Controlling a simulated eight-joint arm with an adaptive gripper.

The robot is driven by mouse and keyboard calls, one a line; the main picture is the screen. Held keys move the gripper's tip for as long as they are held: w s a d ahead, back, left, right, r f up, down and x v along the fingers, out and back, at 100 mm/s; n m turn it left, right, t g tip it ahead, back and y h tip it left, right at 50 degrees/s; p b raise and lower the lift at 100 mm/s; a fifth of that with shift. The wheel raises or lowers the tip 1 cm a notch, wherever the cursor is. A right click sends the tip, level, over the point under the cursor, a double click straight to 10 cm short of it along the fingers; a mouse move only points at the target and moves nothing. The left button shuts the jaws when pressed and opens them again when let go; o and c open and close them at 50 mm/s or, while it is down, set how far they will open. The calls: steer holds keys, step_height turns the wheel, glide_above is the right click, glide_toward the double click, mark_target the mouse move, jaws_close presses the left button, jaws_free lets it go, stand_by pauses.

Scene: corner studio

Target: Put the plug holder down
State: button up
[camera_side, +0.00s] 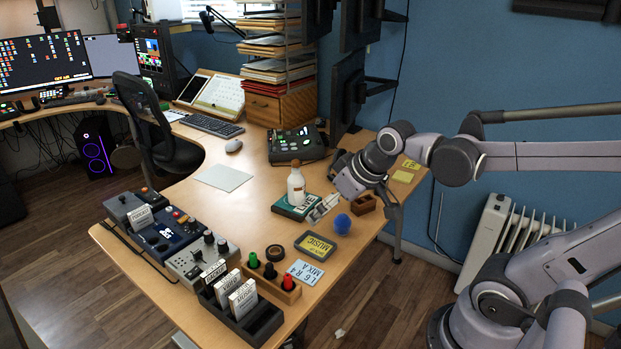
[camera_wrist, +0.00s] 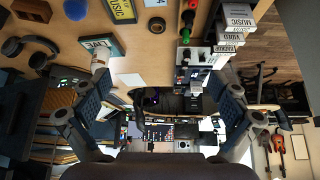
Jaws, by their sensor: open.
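The plug holder (camera_side: 271,286) is a wooden block with a green, a black and a red plug standing in it. In the side view it rests upright on the desk near the front edge, left of the number plate. It also shows at the top of the wrist view (camera_wrist: 187,36), right of centre. My gripper (camera_side: 322,208) is open and hovers by the white bottle (camera_side: 296,187) and the green book (camera_side: 290,210), apart from the plug holder. In the wrist view my gripper's fingers (camera_wrist: 163,82) are spread wide with nothing held between them.
A blue ball (camera_side: 342,224), a yellow MUSIC box (camera_side: 315,245), a number plate (camera_side: 306,272) and a tape roll (camera_side: 275,252) lie close by. A dark card rack (camera_side: 262,325) and grey mixer (camera_side: 200,262) stand left of the holder. The desk's middle is mostly clear.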

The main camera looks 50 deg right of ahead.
steer(key=shift+n+t+y, duration=0.3)
steer(key=shift+n, duration=0.1)
steer(key=s+a, duration=0.2)
steer(key=s+a+f, duration=0.1)
steer(key=a, duration=0.1)
steer(key=shift+s+a, duration=0.1)
steer(key=shift+s, duration=0.25)
steer(key=shift+o, duration=0.2)
